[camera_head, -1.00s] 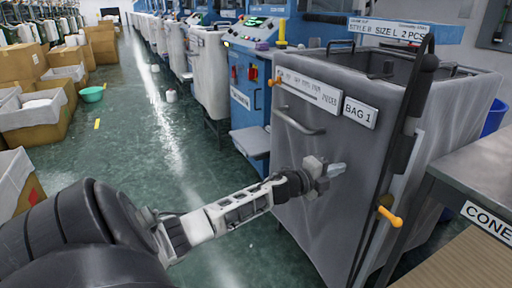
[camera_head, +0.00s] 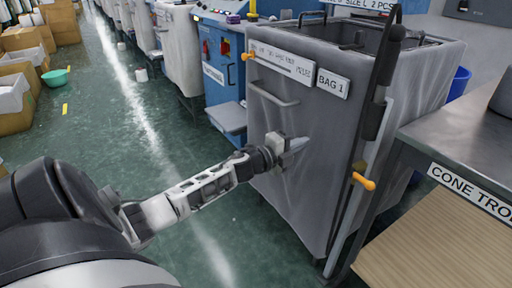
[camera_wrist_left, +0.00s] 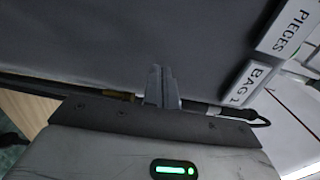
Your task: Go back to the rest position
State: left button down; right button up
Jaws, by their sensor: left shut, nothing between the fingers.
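My left arm comes in from the left in the head view. Its gripper (camera_head: 293,146) is in front of the grey face of the bag bin (camera_head: 300,190) marked BAG 1. In the left wrist view the gripper's fingers (camera_wrist_left: 161,86) are together with nothing between them, and the grey bin face (camera_wrist_left: 110,40) fills the space beyond. I cannot tell whether the fingertips touch the bin. My right gripper does not show in either view.
A steel table (camera_head: 470,130) labelled CONE stands at the right, with a wooden shelf (camera_head: 430,245) below. A pole with an orange handle (camera_head: 364,181) stands by the bin. Blue machines (camera_head: 222,75) line the back. Green floor (camera_head: 120,130) is open at left.

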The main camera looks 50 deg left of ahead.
pick_arm(q)
jog(key=s+a+p, duration=0.1)
jog(key=s, duration=0.8)
jog(key=shift+a, duration=0.25)
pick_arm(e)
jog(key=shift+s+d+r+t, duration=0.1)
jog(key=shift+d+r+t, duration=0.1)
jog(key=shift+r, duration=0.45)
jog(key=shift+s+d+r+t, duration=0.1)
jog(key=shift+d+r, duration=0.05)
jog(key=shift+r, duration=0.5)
